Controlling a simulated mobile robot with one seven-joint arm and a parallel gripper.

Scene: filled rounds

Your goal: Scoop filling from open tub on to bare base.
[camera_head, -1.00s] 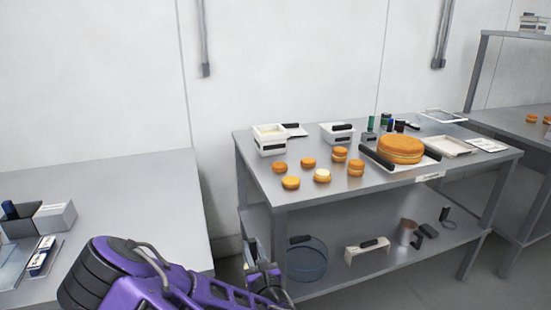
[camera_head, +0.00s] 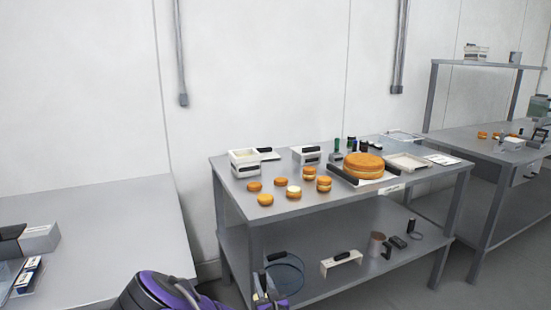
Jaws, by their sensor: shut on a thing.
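An open white tub (camera_head: 243,165) with pale filling stands at the back left of the steel table. A lid with a dark handle (camera_head: 268,153) lies behind it. Bare orange-brown bases (camera_head: 265,199) and (camera_head: 253,186) lie in front of the tub. A round topped with pale filling (camera_head: 293,192) is beside them. Stacked rounds (camera_head: 323,184) stand to the right. My gripper (camera_head: 264,290) is at the bottom edge, low in front of the table and apart from tub and bases. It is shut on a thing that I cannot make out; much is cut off.
A second white tub (camera_head: 306,156), a large cake (camera_head: 363,166) on a board, a shallow tray (camera_head: 407,162) and small bottles share the tabletop. The lower shelf (camera_head: 320,243) holds several tools. A grey bench (camera_head: 95,235) is at left, another bench (camera_head: 480,147) at right.

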